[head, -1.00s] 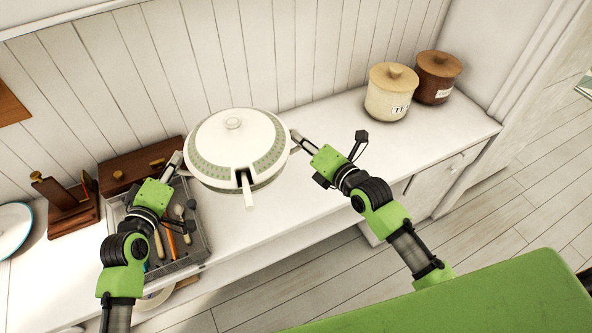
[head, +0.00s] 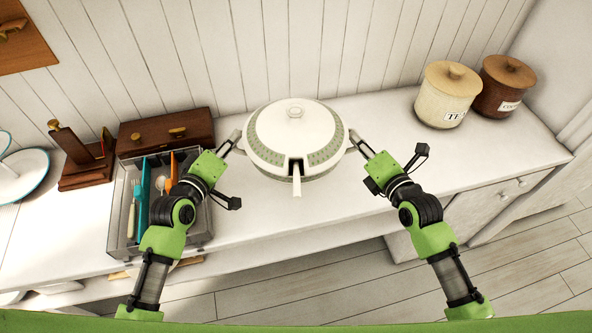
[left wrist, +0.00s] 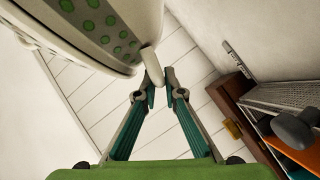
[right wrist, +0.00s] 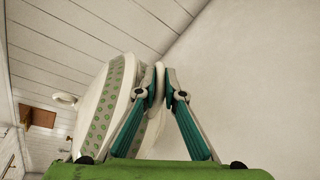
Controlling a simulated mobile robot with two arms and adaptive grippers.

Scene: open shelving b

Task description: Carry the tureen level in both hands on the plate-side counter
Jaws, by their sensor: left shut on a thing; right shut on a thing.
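The tureen (head: 295,140) is white and round, with a green dotted band, a lid with a knob and a ladle handle (head: 297,180) sticking out at the front. It looks level, over the counter (head: 330,215); I cannot tell whether its base touches. My left gripper (head: 238,143) is shut on its left handle, which shows in the left wrist view (left wrist: 152,68). My right gripper (head: 353,143) is shut on its right handle, and the tureen's side fills the middle of the right wrist view (right wrist: 115,100). The tureen's underside is hidden in the head view.
A cutlery tray (head: 125,225) and a brown wooden box (head: 165,130) lie close left. Further left are a wooden holder (head: 82,165) and a blue-rimmed plate (head: 20,175). A cream jar (head: 445,95) and a brown jar (head: 508,85) stand right. Bare counter lies between tureen and jars.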

